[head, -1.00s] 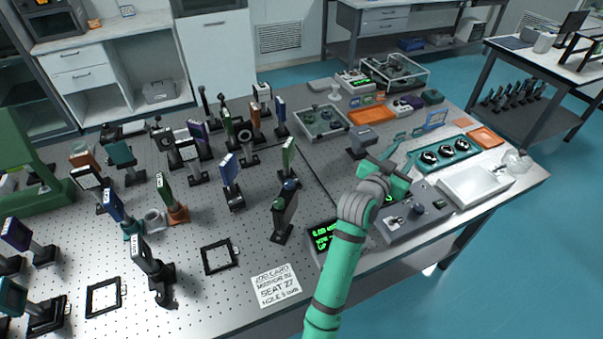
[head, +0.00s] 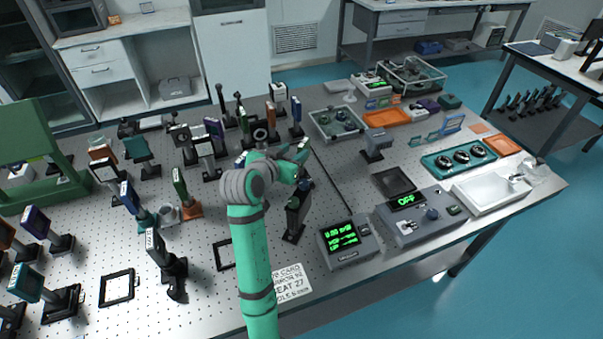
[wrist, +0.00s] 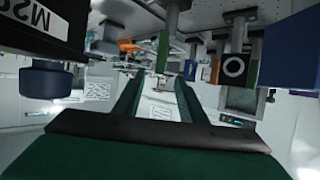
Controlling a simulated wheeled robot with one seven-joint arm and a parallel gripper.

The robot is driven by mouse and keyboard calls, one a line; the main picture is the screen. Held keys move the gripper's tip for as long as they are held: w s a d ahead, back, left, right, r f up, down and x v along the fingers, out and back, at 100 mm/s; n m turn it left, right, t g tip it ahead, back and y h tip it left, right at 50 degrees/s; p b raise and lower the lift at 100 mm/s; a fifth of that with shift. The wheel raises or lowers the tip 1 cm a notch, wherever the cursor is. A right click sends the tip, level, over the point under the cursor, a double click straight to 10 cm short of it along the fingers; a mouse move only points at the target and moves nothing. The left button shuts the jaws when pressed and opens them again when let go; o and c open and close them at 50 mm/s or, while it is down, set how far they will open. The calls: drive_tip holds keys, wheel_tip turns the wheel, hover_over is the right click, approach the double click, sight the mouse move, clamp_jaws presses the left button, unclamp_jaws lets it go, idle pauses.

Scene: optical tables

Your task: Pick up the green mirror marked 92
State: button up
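A thin green mirror (head: 303,147) stands upright on a post mid-table in the head view, partly hidden by my arm. In the wrist view, where the scene is upside down, a green plate (wrist: 163,50) that appears to be this mirror hangs ahead, in line with the gap between my fingers. I cannot read 92 on it. My gripper (wrist: 157,95) is open and empty, its two fingers spread, with the plate apparently beyond the tips.
A dark device with a knob (head: 296,212) stands close beside my gripper; its knob shows in the wrist view (wrist: 50,80). Several other mounted optics crowd the table's rear. A printed card (head: 292,283) lies at the front, partly covered by my arm. A display box (head: 345,242) stands right.

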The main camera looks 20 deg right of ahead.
sight(299, 148)
drive_tip(key=shift+x, duration=3.95)
drive_tip(key=shift+c, duration=0.7)
clamp_jaws()
drive_tip(key=shift+w+a, duration=0.1)
drive_tip(key=shift+w, duration=0.05)
